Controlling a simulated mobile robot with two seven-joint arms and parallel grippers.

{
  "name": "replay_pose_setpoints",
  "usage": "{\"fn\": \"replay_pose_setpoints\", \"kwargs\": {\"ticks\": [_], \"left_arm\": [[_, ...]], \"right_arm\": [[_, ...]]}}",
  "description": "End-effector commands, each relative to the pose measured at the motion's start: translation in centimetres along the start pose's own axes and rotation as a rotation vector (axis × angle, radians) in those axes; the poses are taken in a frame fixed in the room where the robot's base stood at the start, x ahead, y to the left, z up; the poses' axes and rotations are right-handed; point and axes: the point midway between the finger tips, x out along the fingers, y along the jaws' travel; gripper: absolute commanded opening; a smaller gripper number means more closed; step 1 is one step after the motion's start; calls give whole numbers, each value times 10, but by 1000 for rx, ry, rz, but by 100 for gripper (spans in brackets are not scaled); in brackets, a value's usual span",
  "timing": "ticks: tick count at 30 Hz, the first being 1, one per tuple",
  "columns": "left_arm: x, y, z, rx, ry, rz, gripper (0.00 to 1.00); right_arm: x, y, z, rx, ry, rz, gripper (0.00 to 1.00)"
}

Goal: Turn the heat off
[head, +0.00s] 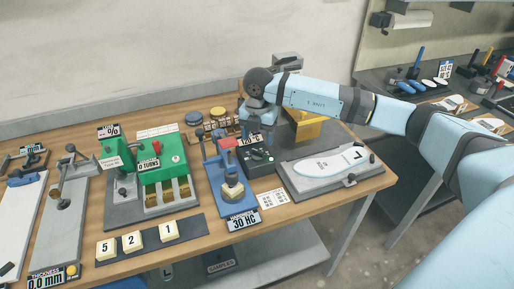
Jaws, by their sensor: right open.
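A small black control box (259,160) with a dial on its top stands at the middle right of the wooden bench. A label reading about 120 °C (250,141) stands at its back edge. My right gripper (257,138) points down just above and behind the box, open, with nothing seen between its fingers. The gripper partly hides the back of the box and the label. I cannot tell whether the fingers touch the box, or how the dial is set. My left gripper is not in view.
Left of the box is a blue press (232,186) with a 30 HC label. Right of it, an insole marked L (331,174) lies on a grey plate. A yellow block (304,127) stands behind. A green counter machine (162,160) and numbered tiles (131,241) are further left.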

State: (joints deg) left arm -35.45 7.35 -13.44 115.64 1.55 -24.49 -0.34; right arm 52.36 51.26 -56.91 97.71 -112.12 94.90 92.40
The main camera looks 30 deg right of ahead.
Motion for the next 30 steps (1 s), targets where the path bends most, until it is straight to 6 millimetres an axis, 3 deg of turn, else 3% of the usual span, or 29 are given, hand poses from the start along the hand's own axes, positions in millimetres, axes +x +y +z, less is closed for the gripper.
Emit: {"fn": "replay_pose_setpoints", "kwargs": {"ticks": [3,9,21,27,30], "left_arm": [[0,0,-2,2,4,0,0],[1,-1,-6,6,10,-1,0],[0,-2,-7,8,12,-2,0],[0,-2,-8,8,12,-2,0],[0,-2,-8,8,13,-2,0]], "right_arm": [[23,0,0,0,2,-2,67],[48,0,0,-1,2,-1,67],[55,0,0,-1,1,1,67],[55,0,0,-1,1,1,21],[55,0,0,-2,1,1,18]]}}
